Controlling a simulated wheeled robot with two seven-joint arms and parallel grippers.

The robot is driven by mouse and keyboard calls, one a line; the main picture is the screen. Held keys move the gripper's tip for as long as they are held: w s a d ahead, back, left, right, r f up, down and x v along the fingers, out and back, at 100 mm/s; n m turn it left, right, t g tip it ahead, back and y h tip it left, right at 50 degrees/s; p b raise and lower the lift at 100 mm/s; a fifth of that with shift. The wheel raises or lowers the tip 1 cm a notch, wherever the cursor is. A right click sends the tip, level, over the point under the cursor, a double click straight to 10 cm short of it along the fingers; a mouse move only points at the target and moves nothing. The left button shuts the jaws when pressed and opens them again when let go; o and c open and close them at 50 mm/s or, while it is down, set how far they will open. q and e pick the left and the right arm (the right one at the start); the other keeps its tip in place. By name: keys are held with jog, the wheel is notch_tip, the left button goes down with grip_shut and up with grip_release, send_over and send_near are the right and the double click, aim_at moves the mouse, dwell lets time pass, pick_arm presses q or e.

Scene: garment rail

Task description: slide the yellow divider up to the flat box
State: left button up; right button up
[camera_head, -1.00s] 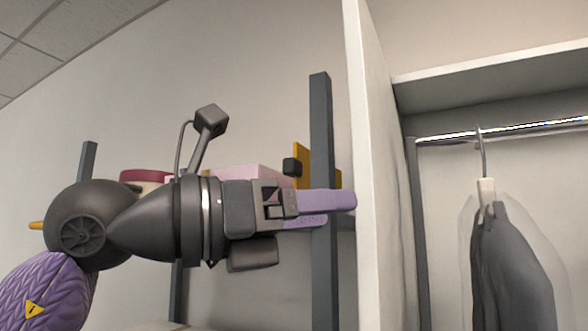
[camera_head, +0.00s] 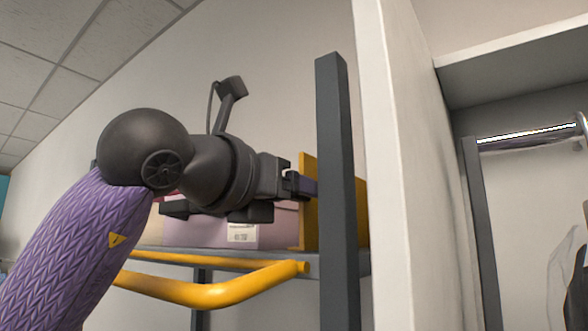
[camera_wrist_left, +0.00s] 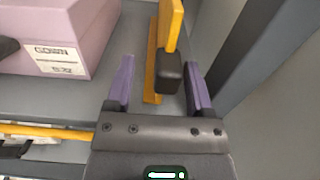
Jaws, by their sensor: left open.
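The yellow divider (camera_head: 309,229) stands upright on a shelf, partly hidden by a dark post in the head view. In the left wrist view the divider (camera_wrist_left: 171,28) has a black block (camera_wrist_left: 169,72) on its near end. My left gripper (camera_wrist_left: 158,85) is open, with one purple finger on each side of the block, apart from it as far as I can see. In the head view my left gripper (camera_head: 302,185) is at the divider's near edge. The flat box, pale purple with a white label (camera_head: 280,226), stands left of the divider with a gap between. My right gripper is not in view.
The grey shelf (camera_wrist_left: 110,94) has a yellow rail (camera_head: 205,290) along its front. A dark upright post (camera_head: 337,200) stands close in front of the divider. A white panel (camera_head: 395,180) and a wardrobe with a hanging rail (camera_head: 525,135) are to the right.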

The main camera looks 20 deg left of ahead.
pick_arm(q)
jog(key=shift+w+d, duration=0.25)
jog(key=shift+w, duration=0.1)
jog(key=shift+s+d+r, duration=0.1)
jog(key=shift+s+d, duration=0.05)
jog(key=shift+s, duration=0.3)
jog(key=shift+w, duration=0.3)
jog(key=c, duration=0.5)
grip_shut()
